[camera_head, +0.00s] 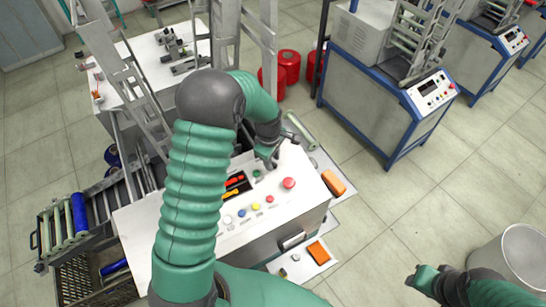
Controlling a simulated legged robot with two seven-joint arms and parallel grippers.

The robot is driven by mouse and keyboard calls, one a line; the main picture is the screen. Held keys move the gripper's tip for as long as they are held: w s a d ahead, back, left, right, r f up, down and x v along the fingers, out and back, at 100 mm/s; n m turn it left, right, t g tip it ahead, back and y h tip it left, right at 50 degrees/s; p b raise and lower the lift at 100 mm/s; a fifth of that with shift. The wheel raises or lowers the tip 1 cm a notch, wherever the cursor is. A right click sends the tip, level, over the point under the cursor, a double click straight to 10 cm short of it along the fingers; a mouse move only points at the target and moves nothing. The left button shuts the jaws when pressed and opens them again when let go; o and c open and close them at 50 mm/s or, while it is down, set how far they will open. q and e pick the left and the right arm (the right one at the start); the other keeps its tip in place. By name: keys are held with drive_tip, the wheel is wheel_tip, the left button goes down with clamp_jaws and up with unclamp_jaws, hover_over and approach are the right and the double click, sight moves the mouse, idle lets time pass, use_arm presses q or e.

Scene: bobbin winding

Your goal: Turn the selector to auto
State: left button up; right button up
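The white control panel (285,210) of the machine in front of me carries a red mushroom button (289,183). A row of small red (270,199), yellow (256,206), blue (242,213) and white (227,220) controls runs beside it. A small dark green control (257,173) sits near the panel's far side. I cannot tell which control is the selector, or its setting. My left gripper (271,162) is over the panel's far edge, close to the green control; its finger opening is unclear. My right gripper (413,281) is low at right, away from the panel, its fingers too small to read.
A dark recess with red and yellow-handled tools (234,185) lies left of the green control, partly behind my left arm. Orange items (333,183) (319,252) lie beside the panel. A pale bin (512,255) stands near my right arm. Another machine (385,90) stands behind at right; floor between is clear.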

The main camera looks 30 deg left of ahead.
use_arm(q)
drive_tip(key=shift+s+a+f, duration=0.1)
drive_tip(key=shift+s+f, duration=0.05)
drive_tip(key=shift+s, duration=0.1)
drive_tip(key=shift+w+a+f, duration=0.1)
drive_tip(key=shift+w+f, duration=0.05)
drive_tip(key=shift+w, duration=0.1)
drive_tip(key=c, duration=0.4)
clamp_jaws()
use_arm(e)
drive_tip(key=shift+s+a+r, duration=0.1)
drive_tip(key=shift+s+a, duration=0.05)
drive_tip(key=shift+a, duration=0.05)
use_arm(q)
drive_tip(key=shift+w+m, duration=0.1)
drive_tip(key=shift+m, duration=0.3)
drive_tip(key=shift+r+m, duration=0.2)
drive_tip(key=shift+m, duration=0.1)
drive_tip(key=m, duration=0.4)
drive_tip(key=shift+w+g, duration=0.15)
drive_tip(key=shift+g, duration=0.25)
drive_tip(key=m+g+y, duration=0.1)
drive_tip(key=m, duration=0.5)
drive_tip(key=shift+w, duration=0.1)
drive_tip(key=shift+m, duration=0.3)
